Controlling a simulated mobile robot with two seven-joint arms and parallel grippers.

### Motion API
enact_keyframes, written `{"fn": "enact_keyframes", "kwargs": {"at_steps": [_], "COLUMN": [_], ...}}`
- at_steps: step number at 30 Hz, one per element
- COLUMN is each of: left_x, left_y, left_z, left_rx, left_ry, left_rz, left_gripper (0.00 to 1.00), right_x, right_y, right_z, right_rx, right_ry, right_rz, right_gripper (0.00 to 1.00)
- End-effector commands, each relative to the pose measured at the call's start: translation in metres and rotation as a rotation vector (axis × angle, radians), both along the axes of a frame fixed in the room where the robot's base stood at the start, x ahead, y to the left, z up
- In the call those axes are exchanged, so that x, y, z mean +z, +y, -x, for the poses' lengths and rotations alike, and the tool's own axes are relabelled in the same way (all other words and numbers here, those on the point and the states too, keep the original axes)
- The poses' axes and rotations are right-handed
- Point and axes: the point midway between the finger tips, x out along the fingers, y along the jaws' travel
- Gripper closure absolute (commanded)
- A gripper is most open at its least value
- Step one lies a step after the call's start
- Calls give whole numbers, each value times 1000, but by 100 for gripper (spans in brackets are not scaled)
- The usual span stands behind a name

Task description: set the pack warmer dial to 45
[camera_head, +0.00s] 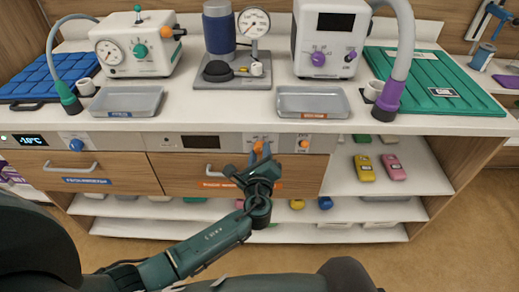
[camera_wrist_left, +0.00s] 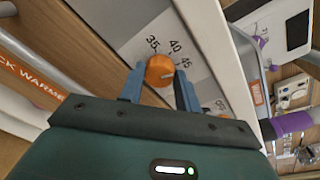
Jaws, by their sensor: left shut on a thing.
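The pack warmer dial is an orange round knob (camera_wrist_left: 159,70) on a pale panel printed 35, 40 and 45 in the left wrist view. A short light mark on its face points to the right and slightly down, on the side of the 45 print; its exact setting is hard to read. My left gripper (camera_wrist_left: 159,86) is shut on the dial, with one blue finger on each side. In the head view my left gripper (camera_head: 261,155) reaches up to the counter's front panel and mostly hides the dial.
A second orange knob (camera_head: 304,144) sits right of the gripper on the same panel. Below is a wooden drawer (camera_head: 175,172) with a bar handle. Metal trays (camera_head: 313,101), a purple-knobbed machine (camera_head: 329,35) and a gauge stand (camera_head: 254,24) are on the counter above.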

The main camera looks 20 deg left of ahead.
Motion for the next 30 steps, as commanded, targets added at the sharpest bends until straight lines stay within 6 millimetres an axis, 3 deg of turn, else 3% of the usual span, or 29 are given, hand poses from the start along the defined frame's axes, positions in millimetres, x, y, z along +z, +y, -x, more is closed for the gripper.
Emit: {"fn": "enact_keyframes", "kwargs": {"at_steps": [23,24,30], "left_x": [0,0,0], "left_y": [0,0,0], "left_z": [0,0,0], "left_rx": [1,1,1], "left_ry": [30,30,30], "left_rz": [-105,-105,-104], "left_gripper": [90,66,50], "right_x": [4,4,5], "right_y": [-1,-1,-1], "right_z": [1,1,0], "right_rx": [17,16,12], "right_ry": [-1,-1,-1], "right_rz": [27,26,23], "right_gripper": [100,100,100]}}
